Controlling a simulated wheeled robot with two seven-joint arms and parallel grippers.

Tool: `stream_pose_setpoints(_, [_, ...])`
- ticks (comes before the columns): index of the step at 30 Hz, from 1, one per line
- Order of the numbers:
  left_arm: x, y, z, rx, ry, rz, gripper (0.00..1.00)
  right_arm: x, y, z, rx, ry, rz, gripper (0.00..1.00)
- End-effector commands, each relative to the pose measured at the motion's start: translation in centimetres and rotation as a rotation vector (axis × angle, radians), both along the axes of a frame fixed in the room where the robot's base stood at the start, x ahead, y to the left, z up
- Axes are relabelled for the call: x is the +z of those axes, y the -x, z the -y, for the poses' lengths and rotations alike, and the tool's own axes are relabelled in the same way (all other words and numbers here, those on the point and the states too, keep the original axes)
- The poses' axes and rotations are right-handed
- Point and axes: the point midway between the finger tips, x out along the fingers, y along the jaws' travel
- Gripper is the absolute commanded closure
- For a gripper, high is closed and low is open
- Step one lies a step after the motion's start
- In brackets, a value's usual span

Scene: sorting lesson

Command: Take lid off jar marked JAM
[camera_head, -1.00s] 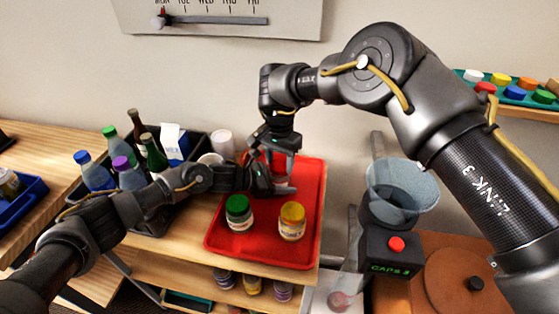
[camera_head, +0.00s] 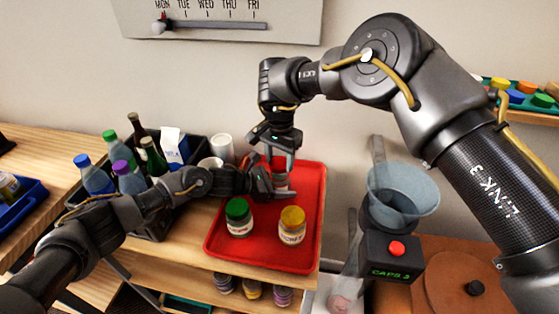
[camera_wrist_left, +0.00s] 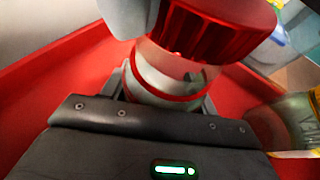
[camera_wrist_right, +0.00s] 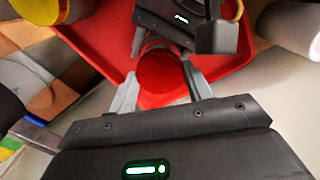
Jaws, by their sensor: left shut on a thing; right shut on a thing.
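A jar (camera_wrist_left: 160,78) with a red lid (camera_wrist_left: 225,32) is at the back of the red tray (camera_head: 310,235); no label on it is readable. My left gripper (camera_head: 282,193) is shut on the jar's body from the side. My right gripper (camera_head: 281,164) reaches down from above, shut on the red lid, which shows between its fingers in the right wrist view (camera_wrist_right: 160,72). The clear upper glass shows below the lid; I cannot tell whether lid and jar are fully apart. A green-lidded jar (camera_head: 239,217) and a yellow-lidded jar (camera_head: 292,225) stand in front.
A dark crate (camera_head: 152,222) with several bottles and a carton stands left of the tray. A machine with a clear hopper (camera_head: 401,195) and red button stands right. The tray's front corner is clear.

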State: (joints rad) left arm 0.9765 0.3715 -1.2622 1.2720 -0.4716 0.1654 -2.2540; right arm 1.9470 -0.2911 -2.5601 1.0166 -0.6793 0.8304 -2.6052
Motion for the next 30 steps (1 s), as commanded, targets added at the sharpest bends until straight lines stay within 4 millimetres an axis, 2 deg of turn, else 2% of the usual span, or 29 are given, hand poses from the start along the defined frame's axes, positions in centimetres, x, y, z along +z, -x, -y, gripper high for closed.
stream_pose_setpoints(10, [0.0, 0.0, 0.0, 0.000, 0.000, 0.000, 1.00, 0.2, 0.0, 0.0, 0.000, 0.000, 0.000, 0.77])
stream_pose_setpoints(20, [0.0, 0.0, 0.0, 0.000, 0.000, 0.000, 1.00, 3.7, 0.0, 0.0, 0.000, 0.000, 0.001, 0.77])
stream_pose_setpoints(27, [0.0, 0.0, 0.0, 0.000, 0.000, 0.000, 1.00, 4.0, 0.0, 0.0, 0.000, 0.000, -0.001, 0.77])
stream_pose_setpoints(28, [0.0, 0.0, 0.0, 0.000, 0.000, 0.000, 0.38, 4.0, 0.0, 0.0, 0.000, -0.001, -0.001, 0.77])
stream_pose_setpoints(30, [0.0, 0.0, 0.0, 0.000, 0.000, 0.000, 0.29, 4.0, 0.0, 0.0, 0.000, -0.001, -0.001, 0.77])
